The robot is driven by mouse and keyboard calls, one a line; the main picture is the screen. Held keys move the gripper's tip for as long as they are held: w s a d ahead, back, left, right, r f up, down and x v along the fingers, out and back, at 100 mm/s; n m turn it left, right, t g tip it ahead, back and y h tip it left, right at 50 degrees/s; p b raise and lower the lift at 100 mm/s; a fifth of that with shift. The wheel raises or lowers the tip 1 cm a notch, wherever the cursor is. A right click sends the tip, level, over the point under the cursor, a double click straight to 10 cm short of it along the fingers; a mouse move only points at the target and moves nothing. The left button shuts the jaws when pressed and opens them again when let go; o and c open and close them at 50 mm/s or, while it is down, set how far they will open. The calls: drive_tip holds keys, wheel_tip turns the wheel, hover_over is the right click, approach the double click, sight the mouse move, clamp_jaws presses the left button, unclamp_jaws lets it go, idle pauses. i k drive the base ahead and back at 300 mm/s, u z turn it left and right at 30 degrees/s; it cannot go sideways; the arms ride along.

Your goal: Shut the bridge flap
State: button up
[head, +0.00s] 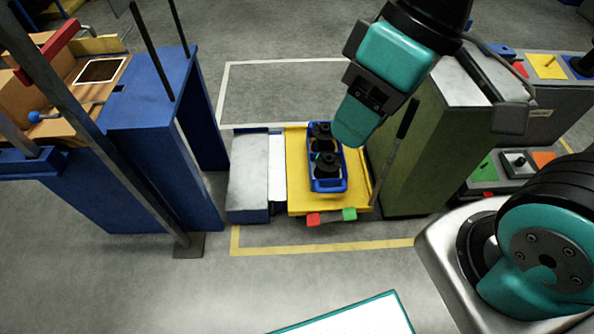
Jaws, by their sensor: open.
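A pale narrow plate (277,168), perhaps the bridge flap, lies between a low grey-topped block (248,176) and a yellow platform (300,195). I cannot be sure that it is the flap or how it is hinged. A lever with a black grip (408,118) leans beside the green cabinet, right of the platform. My gripper (353,137) points down above the platform's right part, near the blue tray and left of the lever. It is open; its fingers are hard to make out from this side, and nothing is seen held in it.
A blue tray (327,186) with two black spools stands on the yellow platform. A green cabinet (420,170) stands right; a blue bench (150,110) and grey post stand left. Floor in front is clear.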

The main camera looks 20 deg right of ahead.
sight(277, 152)
drive_tip(key=z, duration=0.75)
drive_tip(key=k, duration=0.6)
drive_tip(key=u, duration=0.75)
drive_tip(key=i, duration=0.85)
drive_tip(key=u, duration=0.65)
